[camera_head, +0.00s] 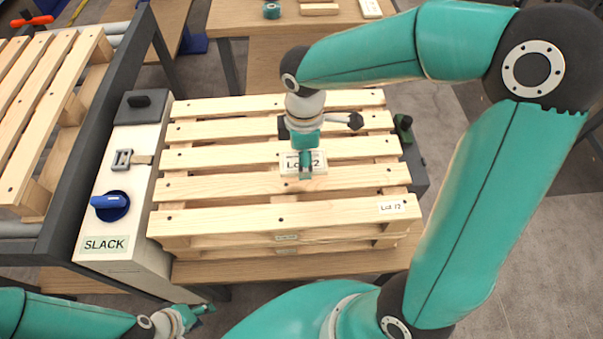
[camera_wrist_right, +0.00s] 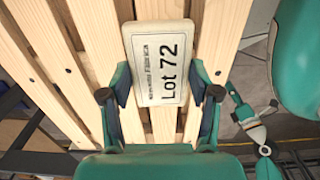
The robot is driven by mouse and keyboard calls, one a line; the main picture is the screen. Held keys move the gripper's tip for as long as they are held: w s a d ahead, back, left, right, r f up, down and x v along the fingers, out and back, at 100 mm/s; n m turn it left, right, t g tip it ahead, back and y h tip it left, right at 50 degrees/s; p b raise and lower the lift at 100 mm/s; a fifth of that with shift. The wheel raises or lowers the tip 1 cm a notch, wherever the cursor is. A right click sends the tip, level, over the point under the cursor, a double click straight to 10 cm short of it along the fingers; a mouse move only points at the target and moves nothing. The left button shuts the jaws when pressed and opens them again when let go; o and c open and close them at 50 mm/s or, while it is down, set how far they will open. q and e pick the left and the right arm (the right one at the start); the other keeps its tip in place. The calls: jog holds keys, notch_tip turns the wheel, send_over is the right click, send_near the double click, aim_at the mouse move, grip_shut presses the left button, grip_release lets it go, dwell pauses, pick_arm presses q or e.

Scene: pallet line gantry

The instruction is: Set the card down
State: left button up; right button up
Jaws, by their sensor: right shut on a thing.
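The card (camera_head: 316,159) is a white plate printed "Lot 72", and the right wrist view shows it face up (camera_wrist_right: 158,40). My right gripper (camera_head: 305,162) is shut on it, with a finger at each side edge in the wrist view. The card is over the middle slats of the wooden pallet (camera_head: 230,216); I cannot tell whether it touches them. My left gripper (camera_head: 198,312) is low at the left of the head view, away from the card, its fingers apart and empty.
A pale panel with a blue knob (camera_head: 110,206) and "SLACK" label stands left of the pallet. A small "Lot" label (camera_head: 391,208) is on the pallet's front slat. A dark box with a green knob (camera_head: 404,127) stands right. Another pallet (camera_head: 45,90) lies left.

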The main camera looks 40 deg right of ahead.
jog(key=shift+f+b, duration=0.5)
jog(key=shift+f, duration=2.4)
jog(key=shift+f, duration=0.2)
jog(key=o, duration=1.2)
jog(key=shift+c, duration=0.2)
jog(key=shift+r, duration=0.15)
jog(key=shift+r, duration=0.2)
notch_tip(320, 180, up, 12)
jog(key=shift+f+p, duration=0.15)
jog(key=shift+p, duration=1.05)
